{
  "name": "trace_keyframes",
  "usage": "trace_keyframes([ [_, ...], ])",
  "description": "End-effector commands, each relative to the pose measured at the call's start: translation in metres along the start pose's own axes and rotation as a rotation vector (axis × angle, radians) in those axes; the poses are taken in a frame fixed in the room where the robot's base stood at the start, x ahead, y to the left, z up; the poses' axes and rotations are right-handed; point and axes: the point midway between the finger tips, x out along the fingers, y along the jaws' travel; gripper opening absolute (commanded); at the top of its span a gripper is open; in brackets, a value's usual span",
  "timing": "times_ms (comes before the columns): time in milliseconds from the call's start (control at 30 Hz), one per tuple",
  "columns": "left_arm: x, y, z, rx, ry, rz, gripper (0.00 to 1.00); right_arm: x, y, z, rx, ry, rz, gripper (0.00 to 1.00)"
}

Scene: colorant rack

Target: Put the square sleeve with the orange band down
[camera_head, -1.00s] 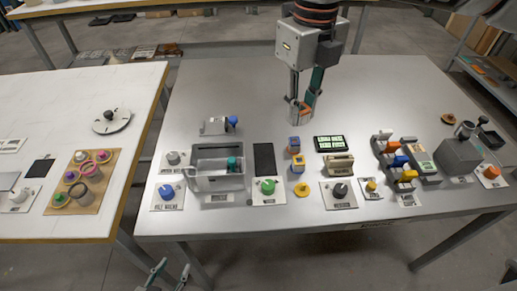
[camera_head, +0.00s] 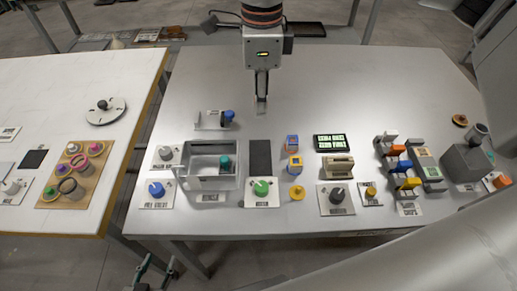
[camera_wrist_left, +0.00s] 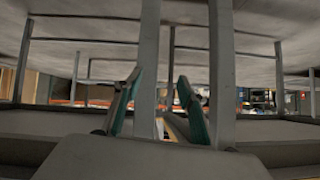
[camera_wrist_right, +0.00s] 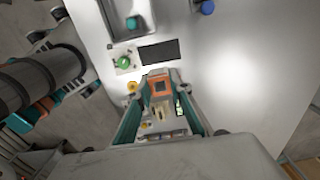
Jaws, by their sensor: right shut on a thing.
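The square sleeve with the orange band (camera_wrist_right: 160,86) is between the fingers of my right gripper (camera_wrist_right: 161,80), which is shut on it. In the head view my right gripper (camera_head: 261,100) points down at the back middle of the grey table, with the sleeve small and mostly hidden at its tips. I cannot tell whether the sleeve touches the table. Two other square sleeves, with blue and yellow on them, stand apart at the front: one behind (camera_head: 292,143) and one nearer (camera_head: 295,166). My left gripper (camera_head: 158,263) is open and empty, low beyond the table's front edge; its spread fingers show in the left wrist view (camera_wrist_left: 160,78).
A dark pad (camera_head: 260,155) lies in front of my right gripper. A grey open bin (camera_head: 237,180), a green knob (camera_head: 261,187), a display (camera_head: 329,142) and a rack with coloured parts (camera_head: 389,160) stand nearby. The table's back area is clear.

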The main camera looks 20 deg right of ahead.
Motion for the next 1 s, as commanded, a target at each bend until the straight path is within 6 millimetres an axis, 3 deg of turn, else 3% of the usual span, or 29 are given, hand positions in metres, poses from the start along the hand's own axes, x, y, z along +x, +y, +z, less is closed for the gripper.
trace_keyframes([
  [100,0.001,0.0,0.004,0.003,-0.004,-0.001,0.4,0.034,0.002,-0.001,0.0,0.002,0.006,0.08],
  [400,0.002,-0.003,0.002,0.009,0.003,-0.006,0.4,0.102,0.002,0.0,0.002,0.001,0.004,0.08],
  [767,0.004,-0.004,0.003,0.013,0.004,-0.009,0.4,0.131,0.002,0.0,0.002,0.0,0.002,0.08],
  [1000,0.006,-0.004,0.007,0.016,-0.001,-0.009,0.4,0.163,0.002,0.0,0.002,0.0,0.001,0.08],
])
